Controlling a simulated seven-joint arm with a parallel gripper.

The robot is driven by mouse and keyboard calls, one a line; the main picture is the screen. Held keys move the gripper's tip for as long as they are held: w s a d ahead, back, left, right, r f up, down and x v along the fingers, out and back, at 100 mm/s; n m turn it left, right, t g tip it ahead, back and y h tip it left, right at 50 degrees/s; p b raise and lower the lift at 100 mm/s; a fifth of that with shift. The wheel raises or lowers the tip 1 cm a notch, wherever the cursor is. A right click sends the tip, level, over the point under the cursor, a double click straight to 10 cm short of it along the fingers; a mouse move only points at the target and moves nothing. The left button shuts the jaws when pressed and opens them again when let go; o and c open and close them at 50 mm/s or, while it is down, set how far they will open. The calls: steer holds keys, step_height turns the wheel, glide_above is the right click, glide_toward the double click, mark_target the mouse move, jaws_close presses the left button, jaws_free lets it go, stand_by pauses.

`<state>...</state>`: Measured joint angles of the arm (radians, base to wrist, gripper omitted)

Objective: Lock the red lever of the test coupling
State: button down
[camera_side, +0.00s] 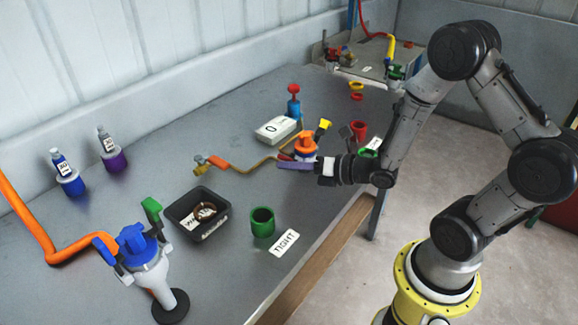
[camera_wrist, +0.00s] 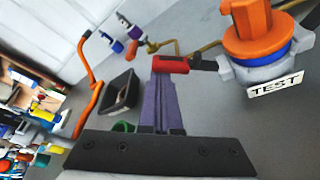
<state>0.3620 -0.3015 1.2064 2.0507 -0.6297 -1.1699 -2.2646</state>
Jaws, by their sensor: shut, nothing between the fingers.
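The test coupling (camera_wrist: 262,45) has an orange top, a blue ring, a grey body and a TEST label (camera_wrist: 276,85) in the wrist view. It also stands mid-table in the side view (camera_side: 306,147). Its red lever (camera_wrist: 172,64) points sideways out from the coupling, to the left in the wrist view. My gripper (camera_wrist: 160,75) has purple fingers closed together, with their tips at the red lever; I cannot tell whether they touch it. In the side view my gripper (camera_side: 284,164) is beside the coupling, and its fingers hide part of the red lever.
A yellow lever (camera_side: 324,125) sticks up behind the coupling. A white box (camera_side: 276,130) and a red cup (camera_side: 359,129) stand close by. A black tray (camera_side: 172,214), a green cup (camera_side: 263,223) and a blue-topped coupling (camera_side: 142,245) are nearer.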

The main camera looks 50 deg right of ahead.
steer(key=shift+d+r, duration=0.2)
steer(key=shift+d+r+m+t+y, duration=0.45)
steer(key=shift+d+m, duration=0.35)
steer(key=shift+m, duration=0.4)
steer(key=shift+d+r+m+t+y, duration=0.2)
steer(key=shift+d+r+m+y, duration=0.15)
steer(key=shift+d+r+m, duration=0.6)
steer(key=shift+d+r+m+t+y, duration=0.15)
steer(key=shift+d+m+t+y, duration=0.4)
steer(key=shift+m, duration=0.9)
steer(key=shift+d, duration=0.25)
steer(key=s+a, duration=0.1)
steer(key=s, duration=0.8)
steer(key=shift+s+g, duration=0.25)
steer(key=shift+g, duration=0.05)
